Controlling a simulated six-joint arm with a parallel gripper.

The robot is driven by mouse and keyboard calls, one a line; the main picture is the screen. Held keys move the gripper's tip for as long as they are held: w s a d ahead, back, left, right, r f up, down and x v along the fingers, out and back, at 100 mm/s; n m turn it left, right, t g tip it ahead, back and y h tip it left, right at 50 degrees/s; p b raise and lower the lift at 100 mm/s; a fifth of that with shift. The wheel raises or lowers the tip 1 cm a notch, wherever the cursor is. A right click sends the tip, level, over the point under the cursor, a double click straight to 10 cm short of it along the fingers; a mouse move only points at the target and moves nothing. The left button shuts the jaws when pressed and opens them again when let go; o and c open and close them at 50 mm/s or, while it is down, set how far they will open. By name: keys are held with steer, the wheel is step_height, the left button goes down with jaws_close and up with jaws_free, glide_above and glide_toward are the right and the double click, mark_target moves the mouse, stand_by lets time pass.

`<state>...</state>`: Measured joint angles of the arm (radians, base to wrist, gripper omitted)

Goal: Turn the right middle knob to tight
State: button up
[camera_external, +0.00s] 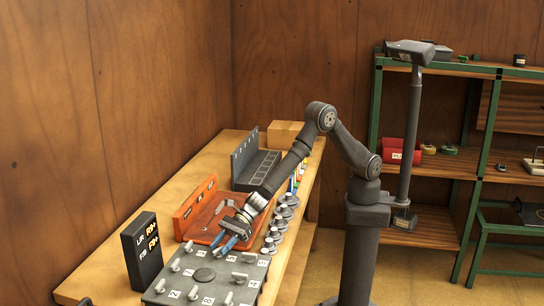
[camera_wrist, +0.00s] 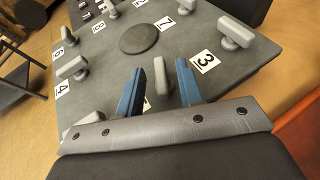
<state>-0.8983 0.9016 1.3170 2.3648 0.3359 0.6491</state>
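The grey knob panel (camera_external: 213,262) lies on the bench and carries several light grey knobs beside numbered white labels. My gripper (camera_external: 228,241) is over the panel's far edge, pointing down towards it. In the wrist view its blue fingers (camera_wrist: 160,82) are open. A light grey knob (camera_wrist: 161,76) shows in the gap between them; I cannot tell whether it is between the fingertips or below them. The pictures do not show clearly which knob is the right middle one, nor any tight mark.
A dark display box (camera_external: 142,250) stands left of the panel. An orange tray (camera_external: 197,208) and a grey slotted rack (camera_external: 252,165) lie behind my gripper. Several round metal parts (camera_external: 278,226) line the bench's right side. A raised dark disc (camera_wrist: 139,38) sits mid-panel.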

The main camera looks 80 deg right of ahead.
steer(key=shift+a, duration=0.15)
steer(key=shift+c, duration=0.4)
jaws_close()
steer(key=shift+r+m+t+h, duration=0.2)
steer(key=shift+m+t+h, duration=0.1)
steer(key=shift+m+t, duration=0.2)
steer(key=shift+w+m+t, duration=0.1)
steer(key=shift+m+t, duration=0.2)
jaws_free()
steer(key=shift+o, duration=0.4)
steer(key=shift+f, duration=0.15)
